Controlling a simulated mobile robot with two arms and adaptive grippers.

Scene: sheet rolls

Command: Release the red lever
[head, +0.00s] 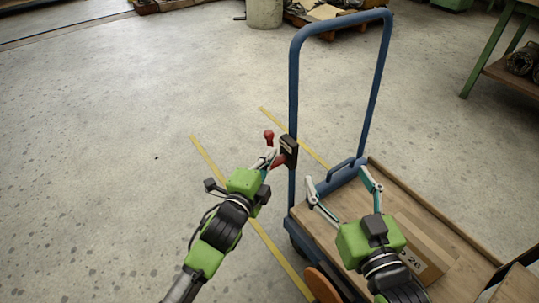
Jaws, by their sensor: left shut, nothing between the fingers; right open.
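The red lever (280,161) sits on a dark bracket (289,145) on the near upright of the blue cart handle. A red knob (268,135) shows just above and left of it. My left gripper (272,154) is shut and empty right at the lever, its fingertips overlapping it in the head view; I cannot tell whether they touch it. My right gripper (341,177) is open and empty above the cart's wooden deck, its two fingers spread wide.
The cart's blue handle frame (294,90) rises beside my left gripper. The wooden deck (432,225) carries a cardboard piece (424,262) and has a raised rim. A green-legged table (488,62) stands at the right. The floor at left is clear, with yellow lines.

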